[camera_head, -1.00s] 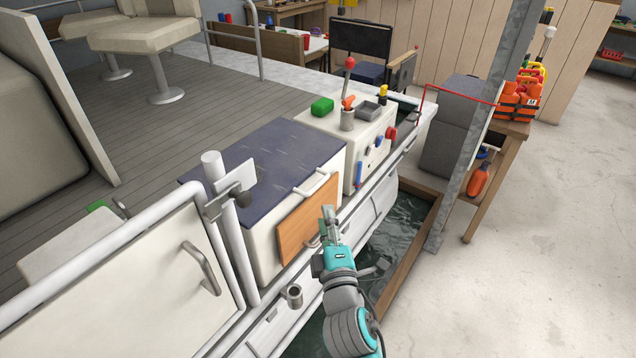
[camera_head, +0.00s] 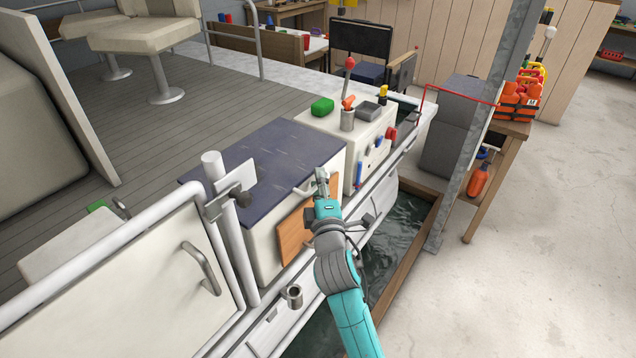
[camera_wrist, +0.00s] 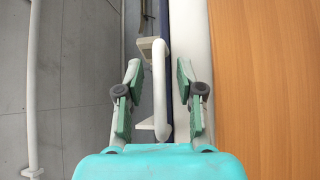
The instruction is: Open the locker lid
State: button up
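The locker (camera_head: 263,250) is a white box with a dark blue lid (camera_head: 262,165), which lies closed. A white bar handle (camera_head: 302,190) sits at the lid's front edge, partly hidden by my gripper in the head view. My gripper (camera_head: 321,175) is at this edge, above the wooden front panel (camera_head: 291,236). In the wrist view the handle (camera_wrist: 160,88) runs lengthwise between the two green-padded fingers of my gripper (camera_wrist: 160,85). The fingers are open, with gaps to the handle on both sides. The lid's edge (camera_wrist: 163,15) shows as a thin blue strip.
A rail post (camera_head: 228,220) and a white door (camera_head: 130,290) are on the left. Water (camera_head: 405,240) lies below, right of the locker.

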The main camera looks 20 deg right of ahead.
grip_shut()
jog(key=shift+r, duration=0.1)
